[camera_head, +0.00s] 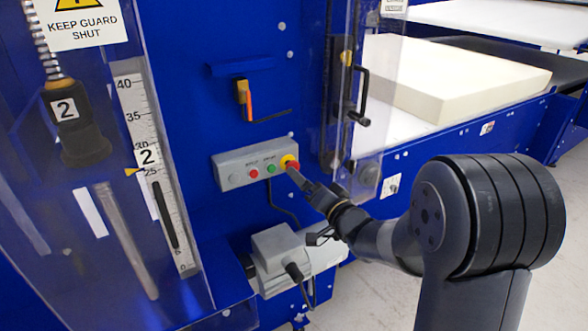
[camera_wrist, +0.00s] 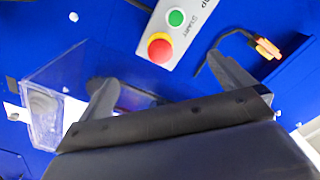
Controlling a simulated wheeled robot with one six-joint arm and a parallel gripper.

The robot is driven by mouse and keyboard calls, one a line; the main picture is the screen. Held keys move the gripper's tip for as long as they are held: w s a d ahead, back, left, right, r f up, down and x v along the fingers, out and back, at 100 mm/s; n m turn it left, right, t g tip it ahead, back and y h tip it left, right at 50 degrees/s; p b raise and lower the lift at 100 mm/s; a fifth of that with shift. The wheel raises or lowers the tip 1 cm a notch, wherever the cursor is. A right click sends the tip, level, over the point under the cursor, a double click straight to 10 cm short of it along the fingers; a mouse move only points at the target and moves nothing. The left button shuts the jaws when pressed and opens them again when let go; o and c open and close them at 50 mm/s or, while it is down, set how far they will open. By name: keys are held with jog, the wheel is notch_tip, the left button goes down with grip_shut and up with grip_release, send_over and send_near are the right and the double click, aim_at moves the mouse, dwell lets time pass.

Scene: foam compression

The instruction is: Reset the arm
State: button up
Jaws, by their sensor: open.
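My gripper (camera_head: 299,181) is at the end of my arm, close to the right end of a grey control box (camera_head: 240,171) on the blue machine. In the wrist view my gripper (camera_wrist: 162,80) shows two dark fingers spread apart with nothing between them. The control box carries a red emergency button on a yellow base (camera_head: 290,162), a green button (camera_head: 271,168) and a red button (camera_head: 254,173). In the wrist view the emergency button (camera_wrist: 159,47) and the green START button (camera_wrist: 176,17) lie beyond the fingertips. Contact cannot be told in the head view.
A clear guard (camera_head: 365,100) with a black handle (camera_head: 361,100) stands right of the box. A cream foam block (camera_head: 455,75) lies on the white table behind. A grey motor unit (camera_head: 285,255) sits below the box. A scale (camera_head: 150,150) is at left. Floor shows at right.

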dwell(0.3)
jog(key=x, duration=0.7)
jog(key=shift+p, duration=0.45)
